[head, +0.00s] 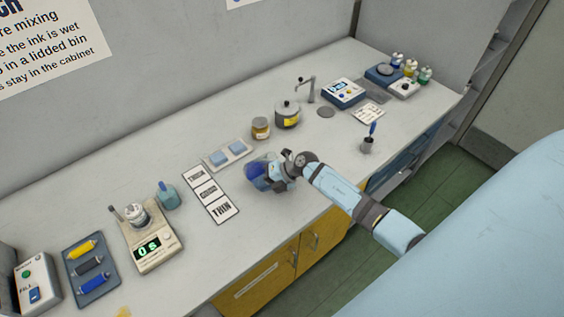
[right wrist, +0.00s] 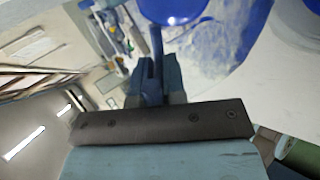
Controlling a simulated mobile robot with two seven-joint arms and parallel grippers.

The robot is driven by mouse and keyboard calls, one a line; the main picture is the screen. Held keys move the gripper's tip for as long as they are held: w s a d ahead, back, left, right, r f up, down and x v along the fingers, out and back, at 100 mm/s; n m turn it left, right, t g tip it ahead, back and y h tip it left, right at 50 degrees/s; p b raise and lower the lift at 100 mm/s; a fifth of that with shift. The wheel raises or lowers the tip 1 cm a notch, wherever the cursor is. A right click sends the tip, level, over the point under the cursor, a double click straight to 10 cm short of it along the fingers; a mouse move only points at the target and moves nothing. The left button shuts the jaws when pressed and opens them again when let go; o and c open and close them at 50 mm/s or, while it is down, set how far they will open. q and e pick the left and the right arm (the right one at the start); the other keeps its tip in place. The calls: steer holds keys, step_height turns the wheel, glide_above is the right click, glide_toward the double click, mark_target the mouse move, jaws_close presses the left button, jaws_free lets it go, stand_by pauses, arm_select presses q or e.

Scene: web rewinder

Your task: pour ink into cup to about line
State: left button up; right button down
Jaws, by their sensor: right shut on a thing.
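My right gripper (head: 277,176) is over the front of the bench, beside a blue container (head: 257,173) that it partly hides. In the right wrist view my right gripper (right wrist: 155,75) is shut on the thin stem of a blue ladle-like tool (right wrist: 172,10) with a round blue end. I cannot tell how much ink is in it. A small metal cup (head: 136,214) stands on the beige scale (head: 152,244) at the left, apart from the gripper. Its inside line cannot be made out. My left gripper is not in view.
THICK-to-THIN cards (head: 210,192) and a tray with blue pads (head: 228,153) lie left of the gripper. An amber jar (head: 261,128) and a lidded pot (head: 287,113) stand behind. The right front bench has free room.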

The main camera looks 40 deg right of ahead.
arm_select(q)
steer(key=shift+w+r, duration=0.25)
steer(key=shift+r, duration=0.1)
arm_select(e)
steer(key=shift+f+g+h, duration=0.5)
steer(key=shift+g+h, duration=0.1)
steer(key=shift+h, duration=0.4)
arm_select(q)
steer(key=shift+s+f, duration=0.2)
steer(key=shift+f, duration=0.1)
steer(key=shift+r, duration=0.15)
arm_select(e)
steer(key=shift+a, duration=0.1)
steer(key=shift+h, duration=0.3)
steer(key=shift+w+a+f+g+h, duration=0.45)
steer(key=shift+a+f+g+h, duration=0.1)
steer(key=shift+f+g+h, duration=0.2)
steer(key=shift+w+a+f+g+h, duration=0.1)
steer(key=shift+w+a+g+h, duration=0.4)
steer(key=shift+h, duration=0.45)
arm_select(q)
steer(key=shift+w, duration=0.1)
arm_select(e)
steer(key=shift+w+a+f+g+h, duration=0.15)
steer(key=shift+a+f+g+h, duration=0.2)
steer(key=shift+g+h, duration=0.3)
steer(key=shift+w+a+f+g+h, duration=0.15)
steer(key=shift+a+g+h, duration=0.3)
steer(key=shift+h, duration=0.3)
